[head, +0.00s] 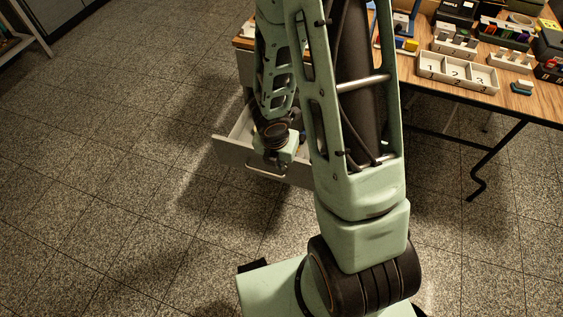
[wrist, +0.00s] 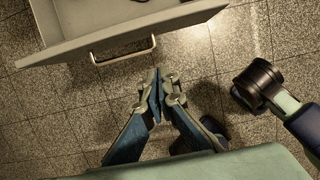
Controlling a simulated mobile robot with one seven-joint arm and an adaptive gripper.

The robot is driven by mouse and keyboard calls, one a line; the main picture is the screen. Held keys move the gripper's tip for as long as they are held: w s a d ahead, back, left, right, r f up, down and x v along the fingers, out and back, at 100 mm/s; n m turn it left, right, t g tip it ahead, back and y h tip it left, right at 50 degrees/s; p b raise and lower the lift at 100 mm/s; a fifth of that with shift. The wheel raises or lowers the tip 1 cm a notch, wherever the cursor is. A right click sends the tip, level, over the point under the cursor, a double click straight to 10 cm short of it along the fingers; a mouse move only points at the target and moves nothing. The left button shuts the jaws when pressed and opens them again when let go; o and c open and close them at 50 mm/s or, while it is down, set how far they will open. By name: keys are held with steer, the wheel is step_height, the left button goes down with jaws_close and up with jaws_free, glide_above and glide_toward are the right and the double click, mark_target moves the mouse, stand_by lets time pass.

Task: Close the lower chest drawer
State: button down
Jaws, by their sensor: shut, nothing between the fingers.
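The lower chest drawer stands pulled out, and its pale grey front (head: 235,152) shows to the left of my arm in the head view. Its bar handle (head: 265,173) is on the front face. In the wrist view the drawer front (wrist: 190,19) slants across the top, with the handle (wrist: 125,52) below it. My gripper (wrist: 157,76) is shut and empty, its fingertips a little below and to the right of the handle, apart from it in the picture. In the head view my wrist covers part of the drawer and the fingertips are hidden. The chest body is mostly behind my arm.
A wooden table (head: 420,97) at the upper right bears a numbered white tray (head: 457,74) and several small boxes and holders. Its dark metal legs stand on the right. The speckled tile floor in front of and left of the drawer is clear.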

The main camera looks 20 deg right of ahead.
steer(key=w+d+f+b, duration=0.2)
steer(key=w+f, duration=0.3)
steer(key=f, duration=0.3)
steer(key=shift+d+b, duration=0.35)
steer(key=shift+d, duration=0.4)
steer(key=shift+w, duration=0.1)
